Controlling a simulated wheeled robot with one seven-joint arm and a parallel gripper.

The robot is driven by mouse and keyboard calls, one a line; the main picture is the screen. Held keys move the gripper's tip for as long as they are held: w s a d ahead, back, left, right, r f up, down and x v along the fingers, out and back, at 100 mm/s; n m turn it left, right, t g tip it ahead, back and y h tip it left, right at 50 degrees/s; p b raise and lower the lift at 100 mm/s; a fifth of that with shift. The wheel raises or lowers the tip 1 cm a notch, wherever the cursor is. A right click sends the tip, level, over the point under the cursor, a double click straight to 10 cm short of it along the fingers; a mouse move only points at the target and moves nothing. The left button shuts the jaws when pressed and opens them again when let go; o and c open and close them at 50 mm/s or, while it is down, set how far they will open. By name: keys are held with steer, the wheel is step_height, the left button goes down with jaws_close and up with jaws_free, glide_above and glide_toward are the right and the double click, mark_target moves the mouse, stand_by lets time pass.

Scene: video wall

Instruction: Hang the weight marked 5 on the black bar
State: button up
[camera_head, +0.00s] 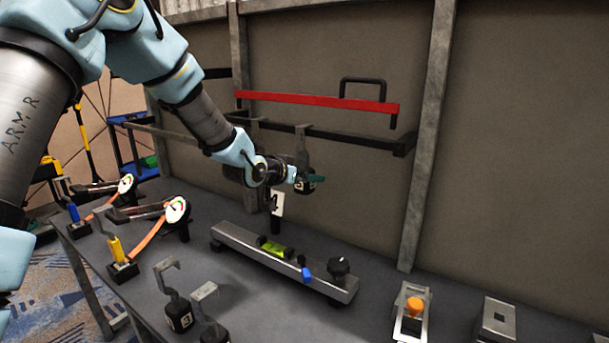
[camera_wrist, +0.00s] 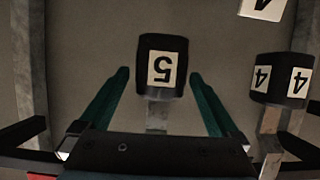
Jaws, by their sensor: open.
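The black weight marked 5 (camera_wrist: 162,70) shows upside down in the wrist view, between my gripper's two teal fingers (camera_wrist: 160,95). The gripper is open, with a gap on each side of the weight. In the head view the weight (camera_head: 304,187) is partly covered by my gripper (camera_head: 308,179), and its grey hook reaches up to the black bar (camera_head: 350,139). The hook top appears to sit over the bar. A weight marked 4 (camera_wrist: 277,80) is beside it in the wrist view; its hook shows on the bar in the head view (camera_head: 257,130), its body mostly hidden.
A red bar with a black handle (camera_head: 320,102) is above the black bar. A white 4 tag (camera_head: 277,204) is below my gripper. On the table are a metal rail (camera_head: 240,239), weights at the front (camera_head: 179,316), dial devices (camera_head: 176,210) and an orange-knobbed fixture (camera_head: 414,306).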

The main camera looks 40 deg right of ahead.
steer(key=b+v, duration=0.2)
steer(key=v, duration=0.9)
steer(key=w+a+f+n+t+y, duration=0.1)
steer(key=w+a+f+n+y, duration=0.15)
steer(key=a, duration=0.45)
steer(key=w+a+f+n+t+y, duration=0.15)
steer(key=w+a, duration=0.25)
steer(key=a, duration=0.4)
steer(key=w+a+f+n+y, duration=0.2)
steer(key=w+a+y, duration=0.1)
steer(key=a, duration=0.4)
steer(key=s+a+f+n+g+y, duration=0.2)
steer(key=s+a+n+y, duration=0.1)
steer(key=a, duration=1)
steer(key=s+a+f+n+g+y, duration=0.2)
steer(key=s+a+n, duration=0.2)
steer(key=s+a, duration=0.4)
steer(key=a, duration=0.5)
steer(key=shift+s+a+n+y, duration=0.15)
steer(key=shift+a+n+y, duration=0.1)
steer(key=shift+n+y, duration=0.15)
